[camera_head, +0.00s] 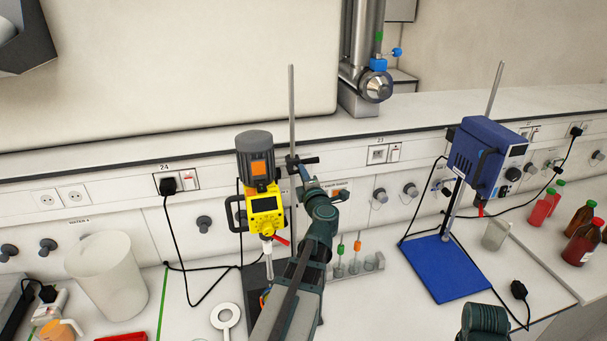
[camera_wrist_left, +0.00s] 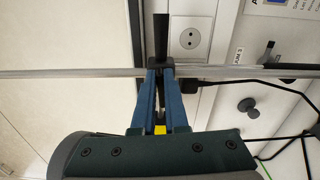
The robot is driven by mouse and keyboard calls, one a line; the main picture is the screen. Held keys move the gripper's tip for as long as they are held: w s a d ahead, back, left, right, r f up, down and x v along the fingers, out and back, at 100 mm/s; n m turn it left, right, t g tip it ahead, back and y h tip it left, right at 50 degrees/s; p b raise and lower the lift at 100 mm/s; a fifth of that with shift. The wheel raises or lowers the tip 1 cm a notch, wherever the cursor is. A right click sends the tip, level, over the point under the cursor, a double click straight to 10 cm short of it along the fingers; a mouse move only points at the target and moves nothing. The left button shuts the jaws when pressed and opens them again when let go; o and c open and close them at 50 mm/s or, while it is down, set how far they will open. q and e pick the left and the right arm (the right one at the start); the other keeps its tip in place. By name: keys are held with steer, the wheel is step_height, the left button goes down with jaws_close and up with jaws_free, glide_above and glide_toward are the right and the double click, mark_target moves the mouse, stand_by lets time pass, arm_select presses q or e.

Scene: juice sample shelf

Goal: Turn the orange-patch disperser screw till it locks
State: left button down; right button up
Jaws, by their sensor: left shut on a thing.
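The disperser (camera_head: 264,205) has a dark grey motor top with an orange patch (camera_head: 258,168) and a yellow front. It stands upright beside a tall metal rod (camera_head: 291,110). A black screw (camera_head: 308,160) sits on the clamp at the rod, to the right of the orange patch. My left gripper (camera_head: 300,170) reaches up to the clamp and is shut on the screw. In the left wrist view the blue fingers (camera_wrist_left: 161,70) close at the black screw (camera_wrist_left: 161,35), beside the rod (camera_wrist_left: 80,72). The fingertips partly hide the clamp. My right gripper is not in view.
A blue stirrer (camera_head: 485,155) on a blue base (camera_head: 445,268) stands to the right. A rack with small tubes (camera_head: 357,265) is just right of my left arm. A white bucket (camera_head: 108,275) stands left. Bottles (camera_head: 580,245) stand far right. Black cables cross the bench.

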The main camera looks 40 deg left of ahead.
arm_select(q)
steer(key=shift+s+a+m, duration=0.1)
steer(key=shift+a+m, duration=0.1)
steer(key=shift+m, duration=0.5)
steer(key=c, duration=1.2)
jaws_free()
steer(key=o, duration=0.3)
steer(key=shift+s+a, duration=0.1)
steer(key=shift+s, duration=0.05)
steer(key=shift+d, duration=0.2)
